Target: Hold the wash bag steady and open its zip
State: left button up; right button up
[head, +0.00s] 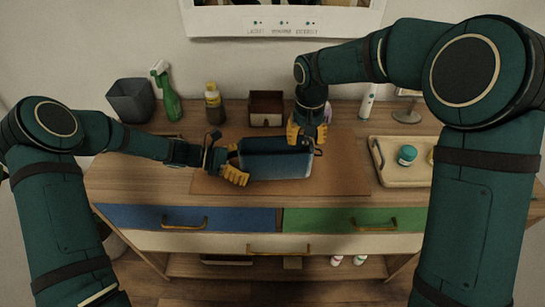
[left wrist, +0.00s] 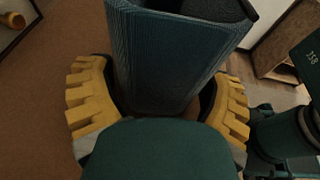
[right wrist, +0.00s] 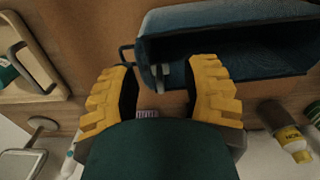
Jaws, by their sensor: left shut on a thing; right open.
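The blue wash bag (head: 275,163) lies lengthwise on the brown mat (head: 340,178). My left gripper (head: 236,165) is shut on its left end; in the left wrist view the fingers press both sides of the bag (left wrist: 165,60). My right gripper (head: 307,133) is open above the bag's right end, pointing down. In the right wrist view the bag (right wrist: 215,15) shows a dark, open-looking top. A small pale tab (right wrist: 161,76), perhaps the zip pull, is at its end between the open fingers; I cannot tell whether they touch it. A dark loop (right wrist: 126,54) sticks out beside it.
A tray (head: 388,180) with a teal jar (head: 407,155) stands to the right. A dark bin (head: 130,101), green spray bottle (head: 170,101), yellow-topped bottle (head: 213,103) and brown box (head: 266,108) line the back. The mat in front of the bag is clear.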

dwell(0.3)
jog(key=shift+r, duration=3.05)
pick_arm(q)
jog(key=o, duration=0.7)
jog(key=shift+o, duration=0.2)
jog(key=v, duration=1.2)
